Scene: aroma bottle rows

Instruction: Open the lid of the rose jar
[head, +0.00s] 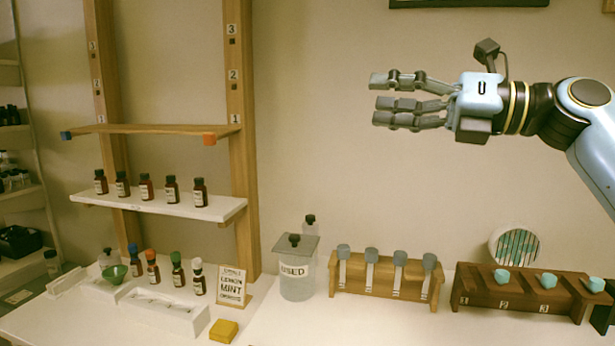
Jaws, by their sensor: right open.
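No jar that I can read as rose is in the head view. A dark wooden block (512,297) at the right is marked 1, 2, 3 and bears several teal knob-like pieces, such as this teal piece (547,281); I cannot tell whether they are jar lids. A grey jar labelled USED (297,282) stands on the table with its square dark-knobbed lid (295,246) on. My right gripper (376,100) is open and empty, high in front of the wall, fingers pointing left, well above the table. My left gripper is not in view.
A lighter wooden rack (386,281) holds several grey-topped tubes. Brown bottles, such as this one (200,193), line a white shelf (160,205). Bottles with coloured caps stand by a white tray (165,313) and a LEMON MINT card (231,286). A yellow block (223,331) lies in front.

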